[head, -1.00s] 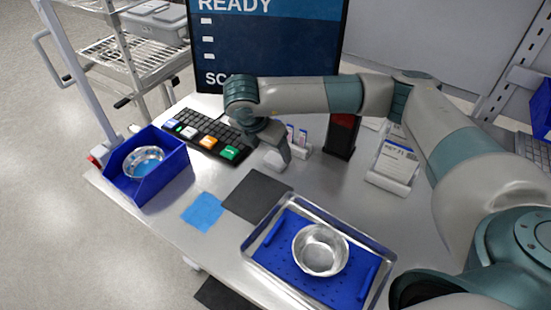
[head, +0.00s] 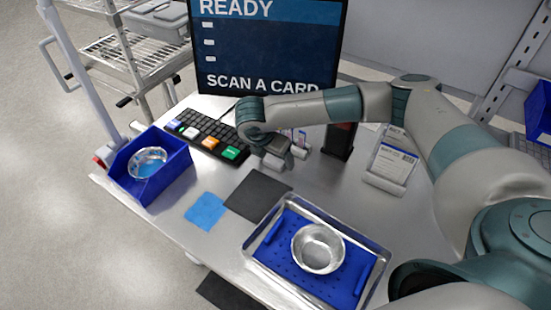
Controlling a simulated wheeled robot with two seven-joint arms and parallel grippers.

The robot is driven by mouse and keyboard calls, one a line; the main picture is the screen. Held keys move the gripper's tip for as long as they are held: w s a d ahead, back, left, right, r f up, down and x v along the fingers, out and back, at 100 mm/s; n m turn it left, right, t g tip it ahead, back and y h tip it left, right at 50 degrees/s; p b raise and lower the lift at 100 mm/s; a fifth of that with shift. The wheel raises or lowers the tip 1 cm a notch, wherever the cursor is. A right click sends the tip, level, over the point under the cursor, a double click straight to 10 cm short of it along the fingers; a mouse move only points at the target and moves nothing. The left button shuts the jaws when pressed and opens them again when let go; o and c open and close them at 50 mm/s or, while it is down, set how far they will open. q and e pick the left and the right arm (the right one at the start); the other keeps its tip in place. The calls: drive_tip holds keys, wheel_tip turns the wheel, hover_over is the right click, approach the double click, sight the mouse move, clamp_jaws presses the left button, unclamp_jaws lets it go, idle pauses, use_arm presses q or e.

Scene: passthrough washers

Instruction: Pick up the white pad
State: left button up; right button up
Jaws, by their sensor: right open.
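I cannot make out a separate white pad for certain. The flat pieces on the table are a blue square cloth (head: 205,207) and a dark grey square mat (head: 258,194). My right gripper (head: 277,166) is open, pointing down beyond the dark mat, beside a small white holder with cards (head: 300,147). Its fingers are small here, and nothing shows between them. A white stand with a printed label (head: 391,168) is further right. My left gripper is not in view.
A blue bin (head: 172,178) holding a metal bowl is at the left edge. A metal tray (head: 376,246) with a blue perforated liner and steel bowl is at front right. A keyboard (head: 207,135) and screen (head: 265,45) stand behind.

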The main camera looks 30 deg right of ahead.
sight(274, 160)
drive_tip(key=shift+c, duration=0.3)
drive_tip(key=c, duration=1.1)
drive_tip(key=shift+o, duration=0.2)
drive_tip(key=shift+r, duration=0.15)
drive_tip(key=shift+r+b, duration=0.55)
drive_tip(key=shift+b, duration=0.1)
wheel_tip(274, 160, up, 2)
drive_tip(key=shift+r+b, duration=0.15)
drive_tip(key=shift+b, duration=0.7)
drive_tip(key=s+d+r+b, duration=0.4)
drive_tip(key=s+d+r, duration=0.2)
drive_tip(key=s, duration=0.4)
drive_tip(key=shift+r, duration=0.7)
drive_tip(key=shift+a, duration=0.1)
